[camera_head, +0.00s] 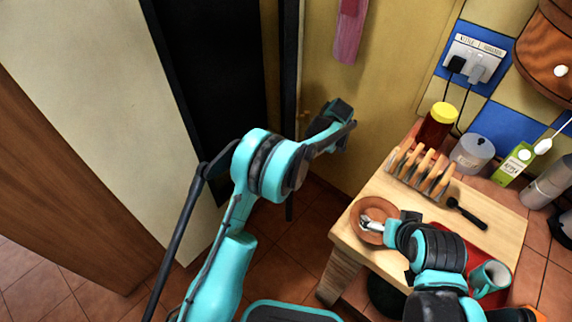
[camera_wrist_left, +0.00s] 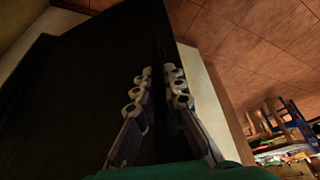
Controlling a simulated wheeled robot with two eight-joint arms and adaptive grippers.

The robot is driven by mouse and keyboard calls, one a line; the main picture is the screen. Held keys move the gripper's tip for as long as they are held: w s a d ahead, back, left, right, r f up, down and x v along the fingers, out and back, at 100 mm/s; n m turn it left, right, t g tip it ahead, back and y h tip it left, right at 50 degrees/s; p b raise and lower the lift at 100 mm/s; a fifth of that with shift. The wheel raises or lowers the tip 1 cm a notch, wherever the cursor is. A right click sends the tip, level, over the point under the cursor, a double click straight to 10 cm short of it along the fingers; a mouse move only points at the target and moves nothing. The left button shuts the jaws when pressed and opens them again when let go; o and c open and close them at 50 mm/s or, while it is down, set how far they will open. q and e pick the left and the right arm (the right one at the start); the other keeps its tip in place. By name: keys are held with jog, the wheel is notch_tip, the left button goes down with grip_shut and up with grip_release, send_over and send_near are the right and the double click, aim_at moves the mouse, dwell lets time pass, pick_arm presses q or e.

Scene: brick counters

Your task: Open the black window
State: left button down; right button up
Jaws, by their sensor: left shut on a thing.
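The black window (camera_head: 210,70) is a tall dark panel at the upper left of the head view. A narrow black upright (camera_head: 289,60) stands just right of it, and I cannot tell whether they are joined. My left gripper is in front of the wall beside this upright, with its fingertips hidden in the head view. In the left wrist view its two fingers (camera_wrist_left: 158,85) are shut on the edge of the dark panel (camera_wrist_left: 90,80). My right gripper (camera_head: 372,224) is over a brown bowl (camera_head: 359,236); its jaw opening is unclear.
A wooden board (camera_head: 490,222) on the right-hand counter holds a toast rack (camera_head: 420,172) and a black utensil (camera_head: 466,212). Tiled floor (camera_head: 285,275) is open below my left arm.

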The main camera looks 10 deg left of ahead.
pick_arm(q)
jog(key=w+d+n, duration=0.1)
jog(key=w+d, duration=0.2)
jog(key=d, duration=0.5)
jog(key=shift+g+p, duration=0.3)
jog(key=shift+p, duration=0.1)
jog(key=c, duration=1.6)
grip_release()
jog(key=v, duration=1.2)
